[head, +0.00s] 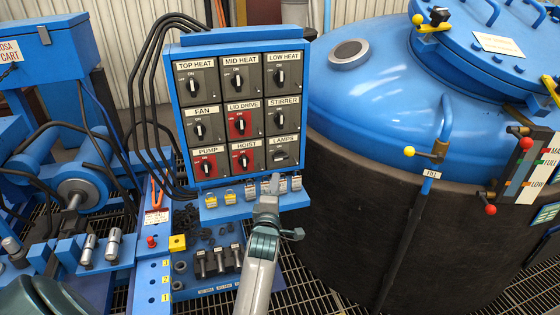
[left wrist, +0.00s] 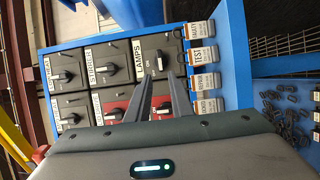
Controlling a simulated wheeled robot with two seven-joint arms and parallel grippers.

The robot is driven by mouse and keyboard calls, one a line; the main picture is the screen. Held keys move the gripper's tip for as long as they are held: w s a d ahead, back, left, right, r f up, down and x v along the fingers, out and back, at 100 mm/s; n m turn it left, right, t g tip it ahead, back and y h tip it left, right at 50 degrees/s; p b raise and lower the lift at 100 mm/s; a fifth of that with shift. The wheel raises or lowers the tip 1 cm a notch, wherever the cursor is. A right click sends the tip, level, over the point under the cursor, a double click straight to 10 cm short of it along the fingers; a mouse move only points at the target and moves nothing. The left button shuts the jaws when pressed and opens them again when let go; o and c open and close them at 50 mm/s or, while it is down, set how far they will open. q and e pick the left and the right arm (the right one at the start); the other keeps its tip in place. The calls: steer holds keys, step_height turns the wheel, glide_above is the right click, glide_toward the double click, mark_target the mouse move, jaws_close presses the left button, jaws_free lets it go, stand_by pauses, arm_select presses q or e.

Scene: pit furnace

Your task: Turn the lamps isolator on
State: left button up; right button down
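The lamps isolator (head: 280,153) is a dark square switch at the lower right of the blue panel (head: 183,128). Its handle lies crosswise, unlike the upright handles of the other isolators. In the left wrist view, which is turned sideways, the lamps isolator (left wrist: 157,62) is just beyond the fingertips. My left gripper (head: 271,185) is in front of the panel's ledge, below the lamps isolator. In the left wrist view my left gripper (left wrist: 162,82) has its two fingers apart with nothing between them. Contact with the handle does not show. My right gripper is not in view.
The red hoist isolator (head: 244,156) is left of the lamps isolator, and the stirrer isolator (head: 280,113) is above. Tagged padlocks (head: 230,195) line the ledge (head: 228,209) below. A large blue-lidded furnace (head: 365,95) stands close on the right.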

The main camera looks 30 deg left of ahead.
mark_target(280, 159)
arm_select(q)
steer(key=p+x, duration=0.1)
steer(key=x, duration=1.2)
steer(key=shift+a, duration=0.1)
jaws_close()
